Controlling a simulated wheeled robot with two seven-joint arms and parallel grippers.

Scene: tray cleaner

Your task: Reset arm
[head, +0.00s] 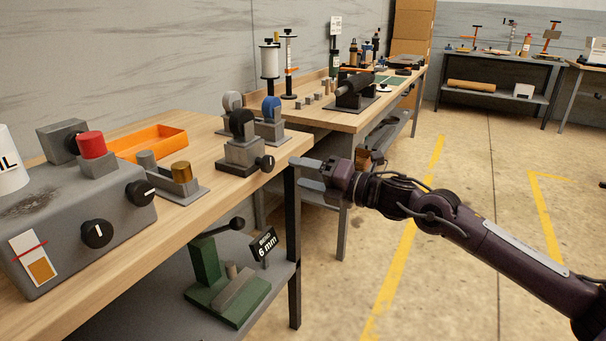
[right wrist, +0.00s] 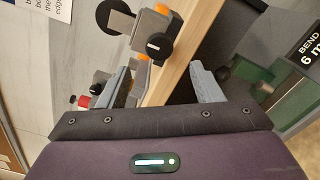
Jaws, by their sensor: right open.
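My right gripper (head: 306,173) is open and empty in the head view, in the air just off the front edge of the workbench (head: 222,190). Its arm comes in from the right. In the right wrist view, the two grey fingers of the right gripper (right wrist: 164,88) stand wide apart, with the bench edge (right wrist: 178,72) beyond them and nothing held. A grey fixture with black knobs (head: 243,155) stands on the bench to the left of the gripper. It also shows in the right wrist view (right wrist: 152,28). My left gripper is not in view.
A grey control box (head: 70,210) with a red button and an orange tray (head: 150,140) are on the bench. A green bending tool (head: 230,285) and a "6 mm" sign (head: 263,244) are on the lower shelf.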

